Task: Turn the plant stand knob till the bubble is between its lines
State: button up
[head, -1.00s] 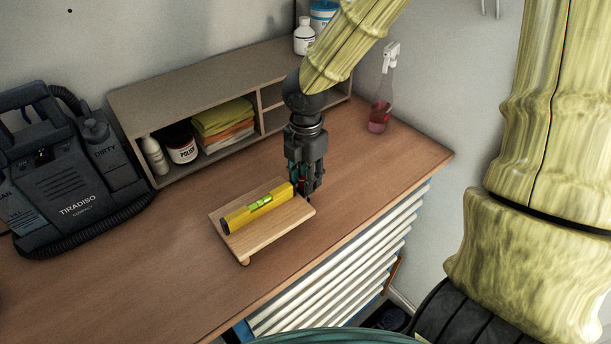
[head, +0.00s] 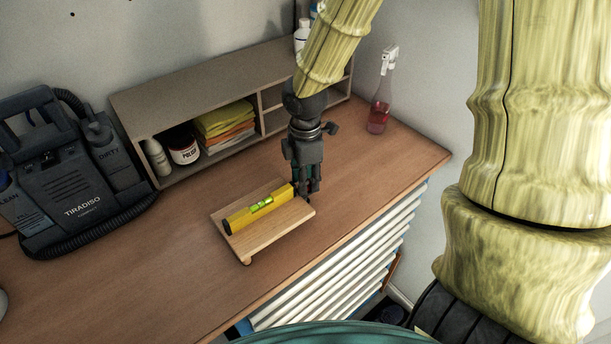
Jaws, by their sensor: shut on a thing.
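The plant stand (head: 275,231) is a small wooden board on short feet on the worktop. A yellow spirit level (head: 238,216) lies along it, with a green vial (head: 262,204) in its middle. The vial is too small to tell where the bubble sits against its lines. My gripper (head: 306,194) points down at the right end of the stand, just past the end of the level. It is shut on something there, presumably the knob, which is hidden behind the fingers.
A grey shelf unit (head: 200,91) with cloths, a polish tub and a bottle stands behind. A dark carpet cleaner (head: 68,180) stands at the left and a red spray bottle (head: 378,117) at the back right. The worktop (head: 140,285) front left is clear.

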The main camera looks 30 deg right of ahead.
dwell(0.4)
jog(key=o, duration=1)
jog(key=shift+o, duration=0.2)
notch_tip(320, 180, up, 12)
jog(key=shift+w+d, duration=0.1)
